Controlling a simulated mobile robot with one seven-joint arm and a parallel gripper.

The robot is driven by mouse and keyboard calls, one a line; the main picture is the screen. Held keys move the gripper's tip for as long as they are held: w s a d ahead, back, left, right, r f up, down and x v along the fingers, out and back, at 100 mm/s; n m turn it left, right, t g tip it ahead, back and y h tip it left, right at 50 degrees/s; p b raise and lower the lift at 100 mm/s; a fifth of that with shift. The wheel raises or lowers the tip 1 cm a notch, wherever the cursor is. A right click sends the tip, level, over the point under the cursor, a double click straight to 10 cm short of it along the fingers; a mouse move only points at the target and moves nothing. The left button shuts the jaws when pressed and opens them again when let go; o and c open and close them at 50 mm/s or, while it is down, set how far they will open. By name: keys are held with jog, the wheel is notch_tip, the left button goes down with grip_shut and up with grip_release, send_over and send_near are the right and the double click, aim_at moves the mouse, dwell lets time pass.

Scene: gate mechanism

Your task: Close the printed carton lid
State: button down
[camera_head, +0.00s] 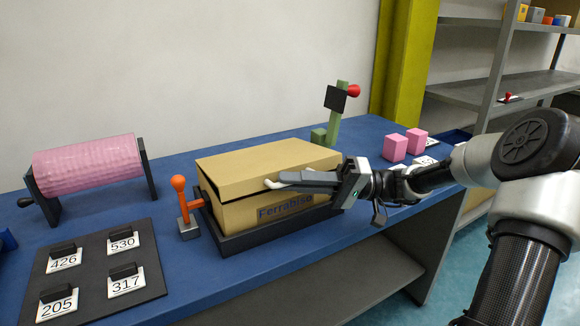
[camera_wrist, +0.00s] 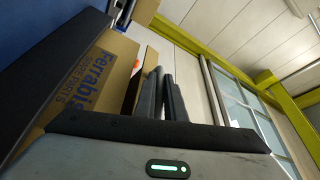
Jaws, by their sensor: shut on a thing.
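The tan carton (camera_head: 245,214), printed "Ferrabiso" or similar on its front, sits in a dark tray (camera_head: 232,245) on the blue table. Its lid (camera_head: 265,162) lies over the top, slightly raised, with a dark gap under its left front edge. My gripper (camera_head: 272,182) comes from the right along the lid's front edge, its fingers shut on the lid there. In the wrist view, my gripper's fingers (camera_wrist: 164,95) are close together beside the lid (camera_wrist: 148,65); the printed carton front (camera_wrist: 95,75) shows to their left. The exact contact is partly hidden.
An orange-knobbed lever (camera_head: 182,208) stands just left of the carton. A pink roller (camera_head: 88,165) and a dark numbered board (camera_head: 90,268) are further left. A green post (camera_head: 333,115) and pink cubes (camera_head: 395,147) stand behind and right. Grey shelves (camera_head: 500,90) are at the far right.

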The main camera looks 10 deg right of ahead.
jog(key=shift+f+n, duration=0.4)
jog(key=shift+f, duration=0.4)
jog(key=c, duration=2.1)
grip_release()
jog(key=s+d+f+p, duration=0.1)
jog(key=d+f+p, duration=0.1)
jog(key=d, duration=1.5)
jog(key=shift+f, duration=0.55)
jog(key=shift+s, duration=0.1)
